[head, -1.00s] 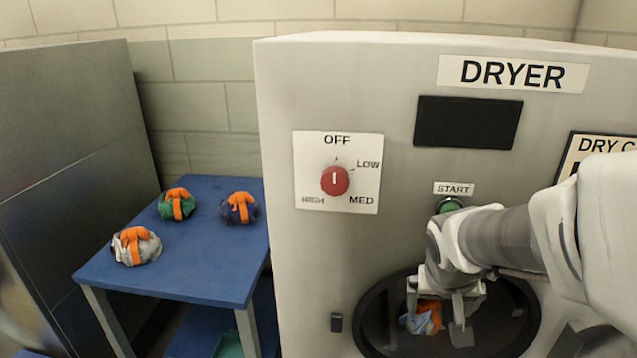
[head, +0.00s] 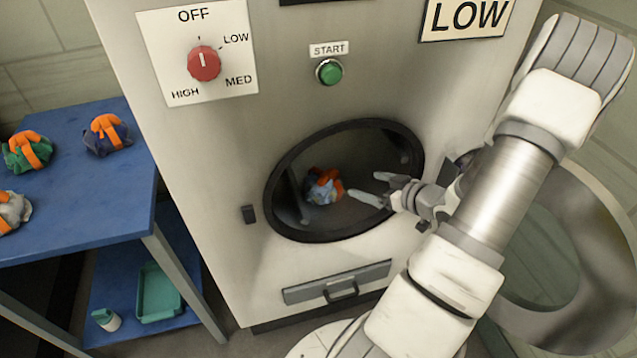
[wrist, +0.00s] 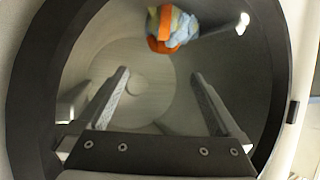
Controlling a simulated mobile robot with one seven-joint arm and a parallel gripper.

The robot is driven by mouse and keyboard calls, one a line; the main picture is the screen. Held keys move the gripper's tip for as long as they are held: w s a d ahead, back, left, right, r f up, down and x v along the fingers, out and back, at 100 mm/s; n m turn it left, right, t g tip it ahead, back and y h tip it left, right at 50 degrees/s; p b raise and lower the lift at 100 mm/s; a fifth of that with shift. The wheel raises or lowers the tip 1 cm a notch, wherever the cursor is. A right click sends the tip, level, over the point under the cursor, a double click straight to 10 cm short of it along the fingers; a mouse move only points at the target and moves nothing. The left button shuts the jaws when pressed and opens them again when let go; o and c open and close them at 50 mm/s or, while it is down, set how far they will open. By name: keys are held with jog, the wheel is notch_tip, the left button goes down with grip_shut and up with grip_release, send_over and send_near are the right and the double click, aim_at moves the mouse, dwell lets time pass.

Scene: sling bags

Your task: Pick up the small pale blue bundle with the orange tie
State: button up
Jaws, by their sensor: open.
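The small pale blue bundle with the orange tie (head: 323,186) lies inside the dryer drum, near the left of the round opening in the head view. It also shows at the top of the wrist view (wrist: 172,28), beyond the fingertips. My gripper (head: 372,187) is at the right side of the opening, its fingers pointing left toward the bundle. In the wrist view my gripper (wrist: 158,82) is open with nothing between its fingers. It is apart from the bundle.
The dark rim (head: 290,228) of the dryer opening surrounds the drum. The open round door (head: 590,235) hangs at the right. A blue table (head: 95,215) at left holds several other orange-tied bundles, with a teal tray (head: 160,295) on its lower shelf.

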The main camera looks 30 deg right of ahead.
jog(key=b, duration=0.4)
send_near(329, 172)
jog(key=shift+t+y, duration=0.3)
jog(key=shift+t, duration=0.1)
jog(key=x, duration=0.3)
jog(key=f+x, duration=0.1)
jog(key=x, duration=0.1)
jog(key=shift+d+f, duration=0.1)
jog(key=shift+d, duration=0.15)
jog(key=shift+b+x, duration=1.15)
jog(key=shift+x, duration=1.8)
grip_shut()
